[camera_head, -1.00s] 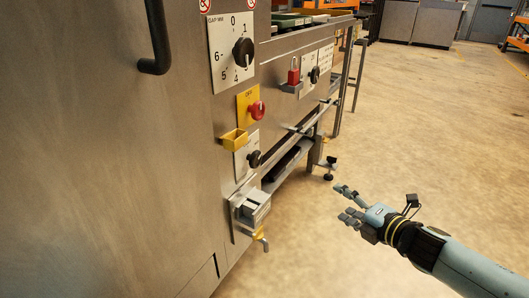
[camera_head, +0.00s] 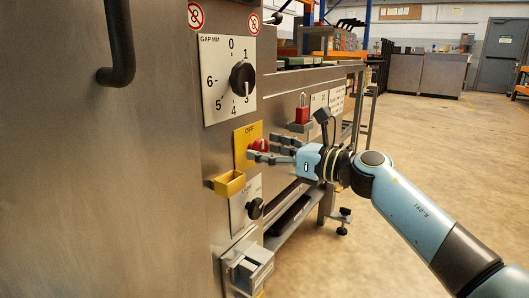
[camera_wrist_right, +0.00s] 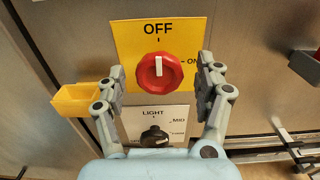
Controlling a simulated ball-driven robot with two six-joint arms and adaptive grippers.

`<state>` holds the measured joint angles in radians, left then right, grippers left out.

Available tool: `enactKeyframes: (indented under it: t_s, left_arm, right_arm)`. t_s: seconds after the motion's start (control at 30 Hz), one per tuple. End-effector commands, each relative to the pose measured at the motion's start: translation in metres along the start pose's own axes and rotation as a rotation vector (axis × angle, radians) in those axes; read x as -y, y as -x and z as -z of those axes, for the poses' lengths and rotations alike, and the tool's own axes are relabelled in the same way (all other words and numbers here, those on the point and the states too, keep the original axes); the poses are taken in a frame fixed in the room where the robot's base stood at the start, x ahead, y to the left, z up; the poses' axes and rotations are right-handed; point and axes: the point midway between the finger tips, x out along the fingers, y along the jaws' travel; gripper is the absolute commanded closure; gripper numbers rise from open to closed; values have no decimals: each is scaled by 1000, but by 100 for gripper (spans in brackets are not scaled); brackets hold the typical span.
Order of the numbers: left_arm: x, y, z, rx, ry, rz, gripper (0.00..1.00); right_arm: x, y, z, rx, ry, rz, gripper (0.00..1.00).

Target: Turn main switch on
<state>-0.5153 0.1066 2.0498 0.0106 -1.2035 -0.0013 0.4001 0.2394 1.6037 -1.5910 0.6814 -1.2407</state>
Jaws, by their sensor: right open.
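The main switch is a red rotary knob (camera_wrist_right: 159,72) on a yellow plate (camera_wrist_right: 125,38) marked OFF at top and ON at right. Its white pointer line is upright, toward OFF. In the head view the red knob (camera_head: 260,145) is partly hidden by my fingers. My right gripper (camera_wrist_right: 165,75) is open, with one finger on each side of the knob in the wrist view. No clear contact shows between fingers and knob. In the head view my right gripper (camera_head: 268,151) reaches in from the right. My left gripper is not in view.
A black GAP MM dial (camera_head: 242,79) is above the switch. A yellow open box (camera_head: 229,183) sticks out at lower left. A black LIGHT knob (camera_wrist_right: 154,136) is below. A red padlock (camera_head: 302,111) hangs further right. Open floor (camera_head: 450,140) lies right.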

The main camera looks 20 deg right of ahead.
Motion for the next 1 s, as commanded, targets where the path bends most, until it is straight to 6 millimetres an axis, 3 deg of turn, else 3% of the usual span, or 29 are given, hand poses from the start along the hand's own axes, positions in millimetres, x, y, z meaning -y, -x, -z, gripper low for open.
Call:
enactKeyframes:
  t_s: [0.4, 0.8, 1.0]
  left_arm:
    - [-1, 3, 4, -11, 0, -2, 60]
    - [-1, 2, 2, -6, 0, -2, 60]
    - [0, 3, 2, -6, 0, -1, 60]
  right_arm:
    - [0, -10, 0, -1, -1, 0, 31]
    - [0, -10, 0, 0, -1, 0, 83]
    - [0, -10, 0, -1, -13, 0, 84]
